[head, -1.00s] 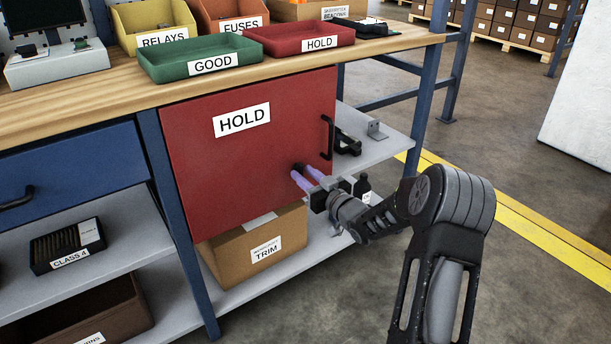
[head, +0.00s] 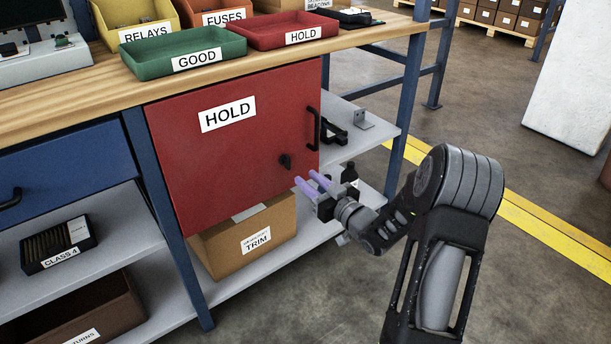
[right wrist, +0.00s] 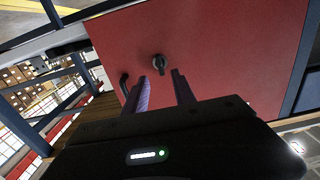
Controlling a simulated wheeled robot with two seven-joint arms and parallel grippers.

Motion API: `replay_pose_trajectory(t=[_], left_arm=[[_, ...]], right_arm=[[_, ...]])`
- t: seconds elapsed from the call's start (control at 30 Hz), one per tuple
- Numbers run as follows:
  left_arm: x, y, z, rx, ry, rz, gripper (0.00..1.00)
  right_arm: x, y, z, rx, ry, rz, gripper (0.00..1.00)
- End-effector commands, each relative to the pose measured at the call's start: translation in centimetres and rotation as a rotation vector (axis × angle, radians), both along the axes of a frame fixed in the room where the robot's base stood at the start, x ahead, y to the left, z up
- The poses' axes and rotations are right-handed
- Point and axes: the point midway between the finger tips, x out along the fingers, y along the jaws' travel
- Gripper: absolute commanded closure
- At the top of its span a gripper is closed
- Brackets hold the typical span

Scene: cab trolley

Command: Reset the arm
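My right gripper (head: 308,180) is open and empty, its two purple fingers pointing at the lower right part of the red HOLD door (head: 215,165). In the right wrist view the fingers (right wrist: 160,88) stand apart with nothing between them. A small black turn knob (head: 285,161) sits on the door just beyond and left of the fingertips, apart from them; it also shows in the right wrist view (right wrist: 159,63). A black bar handle (head: 313,129) is on the door's right edge. The door looks shut. My left gripper is not in view.
Above the door is the wooden bench top (head: 95,112) with a green GOOD tray (head: 150,67) and a red HOLD tray (head: 262,38). A cardboard TRIM box (head: 215,250) stands on the lower shelf (head: 315,240). Open floor lies to the right.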

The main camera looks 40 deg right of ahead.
Motion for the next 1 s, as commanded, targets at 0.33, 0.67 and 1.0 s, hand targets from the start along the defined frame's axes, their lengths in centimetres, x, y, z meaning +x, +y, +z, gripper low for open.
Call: replay_pose_trajectory(t=[0.33, 0.67, 1.0], left_arm=[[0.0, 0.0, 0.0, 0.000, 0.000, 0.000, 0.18], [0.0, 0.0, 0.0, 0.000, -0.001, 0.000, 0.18], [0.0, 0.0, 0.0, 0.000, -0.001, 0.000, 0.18]], right_arm=[[0.0, 0.0, 0.0, 0.000, -0.001, 0.000, 0.68], [-0.6, -1.7, -3.3, 0.016, 0.119, -0.092, 0.68], [-6.1, 9.5, -21.9, 0.344, 0.682, -0.196, 0.68]])
